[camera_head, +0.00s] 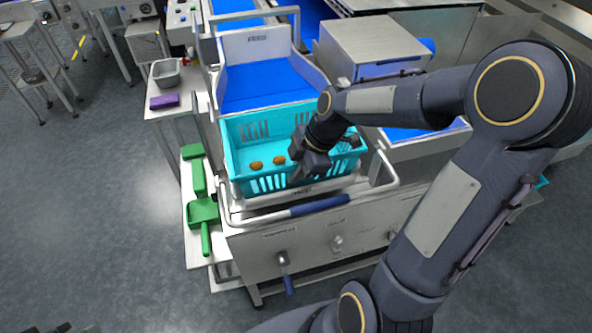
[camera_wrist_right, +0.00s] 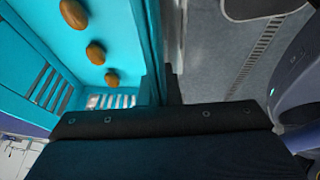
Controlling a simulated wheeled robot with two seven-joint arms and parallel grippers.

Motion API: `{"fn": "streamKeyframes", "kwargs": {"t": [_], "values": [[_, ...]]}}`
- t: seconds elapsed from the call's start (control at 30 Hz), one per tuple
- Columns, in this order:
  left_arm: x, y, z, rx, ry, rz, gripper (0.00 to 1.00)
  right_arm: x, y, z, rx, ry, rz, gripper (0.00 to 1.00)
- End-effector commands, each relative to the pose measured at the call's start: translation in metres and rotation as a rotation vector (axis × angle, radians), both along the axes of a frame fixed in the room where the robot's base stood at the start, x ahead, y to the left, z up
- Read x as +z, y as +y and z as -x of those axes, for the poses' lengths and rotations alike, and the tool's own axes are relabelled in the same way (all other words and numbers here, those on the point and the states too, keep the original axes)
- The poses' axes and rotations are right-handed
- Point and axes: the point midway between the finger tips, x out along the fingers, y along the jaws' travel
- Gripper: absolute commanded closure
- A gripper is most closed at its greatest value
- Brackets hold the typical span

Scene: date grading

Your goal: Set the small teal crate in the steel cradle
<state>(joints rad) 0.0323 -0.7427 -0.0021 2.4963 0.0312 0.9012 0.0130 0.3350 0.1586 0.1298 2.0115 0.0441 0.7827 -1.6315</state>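The teal crate (camera_head: 232,160) stands at the front of the blue feed chute, with slotted walls and a few brown dates (camera_head: 280,160) inside. A pale steel frame (camera_head: 238,217) shows under and in front of it; I cannot tell whether the crate rests fully in this frame. My right gripper (camera_head: 312,165) is at the crate's near wall. In the right wrist view, the teal wall (camera_wrist_right: 149,35) runs down between the two dark fingers (camera_wrist_right: 161,90), which look closed on it. Three dates show inside there. My left gripper is out of view.
A steel bench (camera_head: 300,255) with levers stands below the crate, with a blue-gripped bar (camera_head: 320,206) along its front. A green scoop (camera_head: 204,213) lies on the left shelf. A purple block (camera_head: 165,101) and grey tub (camera_head: 166,72) sit farther back.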

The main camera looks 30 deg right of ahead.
Motion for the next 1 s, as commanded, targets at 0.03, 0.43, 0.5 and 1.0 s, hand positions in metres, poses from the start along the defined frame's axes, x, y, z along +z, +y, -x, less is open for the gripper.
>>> {"fn": "streamKeyframes", "kwargs": {"t": [0.03, 0.43, 0.5, 1.0], "values": [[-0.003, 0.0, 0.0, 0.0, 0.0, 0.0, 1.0, -0.002, 0.0, -0.001, 0.0, -0.003, 0.001, 1.0], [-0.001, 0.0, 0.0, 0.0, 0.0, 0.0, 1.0, -0.001, 0.0, 0.0, 0.0, 0.0, 0.0, 0.75], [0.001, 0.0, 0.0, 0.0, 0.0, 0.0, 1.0, 0.001, 0.0, 0.0, 0.0, 0.0, 0.0, 0.75], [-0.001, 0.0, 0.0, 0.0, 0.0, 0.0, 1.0, 0.081, -0.031, 0.016, -0.002, -0.005, 0.002, 0.75]]}}
